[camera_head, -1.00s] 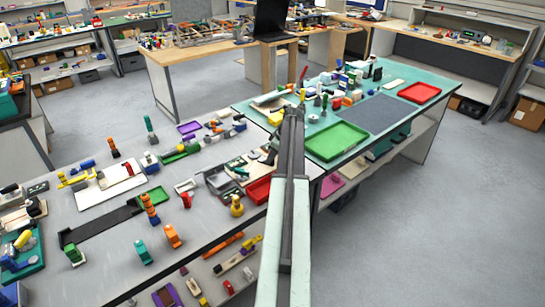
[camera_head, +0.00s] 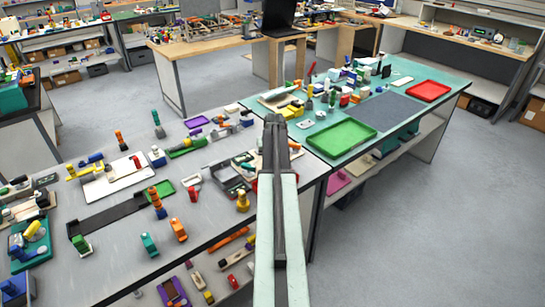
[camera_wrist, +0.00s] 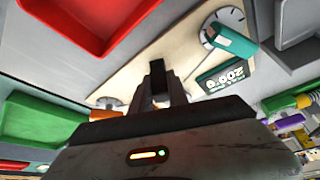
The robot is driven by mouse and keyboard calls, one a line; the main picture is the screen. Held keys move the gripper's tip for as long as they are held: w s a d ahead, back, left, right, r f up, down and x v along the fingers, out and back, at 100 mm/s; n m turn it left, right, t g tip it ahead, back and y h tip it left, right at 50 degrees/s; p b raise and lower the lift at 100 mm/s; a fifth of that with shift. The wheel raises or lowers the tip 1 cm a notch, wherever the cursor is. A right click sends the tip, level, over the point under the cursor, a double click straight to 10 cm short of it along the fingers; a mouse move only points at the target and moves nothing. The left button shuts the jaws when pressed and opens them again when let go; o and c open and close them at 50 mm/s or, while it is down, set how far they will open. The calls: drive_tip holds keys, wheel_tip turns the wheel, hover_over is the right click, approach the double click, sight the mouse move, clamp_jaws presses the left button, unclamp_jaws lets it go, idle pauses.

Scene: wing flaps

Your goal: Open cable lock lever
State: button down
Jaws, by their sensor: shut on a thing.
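My gripper (camera_head: 275,122) is over the near edge of the teal table in the head view, and what lies under it is hidden. In the wrist view, my gripper (camera_wrist: 160,85) is shut on a small dark piece (camera_wrist: 158,72) above a beige board (camera_wrist: 128,78). I cannot tell whether this piece is the cable lock lever. The board bears a white disc (camera_wrist: 236,18) with a teal block (camera_wrist: 232,43) on it, and a small digit display (camera_wrist: 225,74) to the right of my fingers. A second pale disc is partly hidden by my gripper's body.
A red tray (camera_wrist: 80,30) and a green tray (camera_wrist: 30,120) lie left of the board in the wrist view. The grey table (camera_head: 110,250) holds several small tools and blocks. The teal table (camera_head: 390,145) holds a green tray (camera_head: 341,139). Open floor lies at right.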

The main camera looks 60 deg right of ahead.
drive_tip(key=shift+w+a+m, duration=0.15)
drive_tip(key=shift+w+m, duration=0.05)
drive_tip(key=shift+m, duration=0.5)
drive_tip(key=c, duration=1.3)
unclamp_jaws()
drive_tip(key=shift+r, duration=0.1)
drive_tip(key=p+v, duration=0.7)
drive_tip(key=shift+a+r, duration=0.2)
drive_tip(key=shift+r, duration=0.05)
